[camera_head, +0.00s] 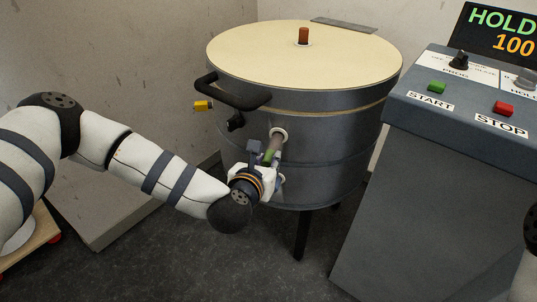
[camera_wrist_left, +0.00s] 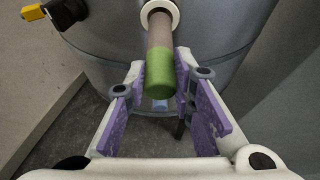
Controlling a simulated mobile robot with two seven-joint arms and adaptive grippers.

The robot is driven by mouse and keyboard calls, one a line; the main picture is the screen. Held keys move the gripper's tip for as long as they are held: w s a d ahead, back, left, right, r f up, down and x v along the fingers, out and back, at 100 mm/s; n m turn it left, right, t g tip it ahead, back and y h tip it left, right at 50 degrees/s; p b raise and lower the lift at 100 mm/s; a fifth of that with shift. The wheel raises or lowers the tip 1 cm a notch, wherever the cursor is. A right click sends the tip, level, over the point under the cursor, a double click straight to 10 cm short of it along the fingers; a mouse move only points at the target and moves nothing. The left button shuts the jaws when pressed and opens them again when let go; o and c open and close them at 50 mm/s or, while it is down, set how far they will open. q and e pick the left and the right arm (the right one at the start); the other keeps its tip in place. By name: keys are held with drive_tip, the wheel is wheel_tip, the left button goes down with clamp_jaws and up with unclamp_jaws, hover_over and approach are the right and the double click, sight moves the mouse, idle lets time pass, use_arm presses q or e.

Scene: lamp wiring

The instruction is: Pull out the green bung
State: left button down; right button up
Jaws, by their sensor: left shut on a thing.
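The green bung (camera_wrist_left: 160,73) is a brownish rod with a green outer end. It sticks out of a white-ringed hole (camera_head: 280,135) in the side of the grey drum-shaped kiln (camera_head: 330,135). In the head view the bung (camera_head: 275,147) shows just above my left gripper (camera_head: 267,160). In the left wrist view, the purple-padded fingers of my left gripper (camera_wrist_left: 165,105) stand on both sides of the green end and are shut on it. Part of the bung is hidden inside the hole. My right gripper is out of view.
A black handle (camera_head: 235,95) and a yellow-ended part (camera_head: 203,106) project from the kiln's left side. A brown plug (camera_head: 303,36) stands on the pale lid. A control console (camera_head: 450,140) with START and STOP buttons stands at the right.

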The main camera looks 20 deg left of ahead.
use_arm(q)
drive_tip(key=shift+s+d+p, duration=0.1)
drive_tip(key=shift+s+p, duration=0.45)
drive_tip(key=shift+s, duration=1.6)
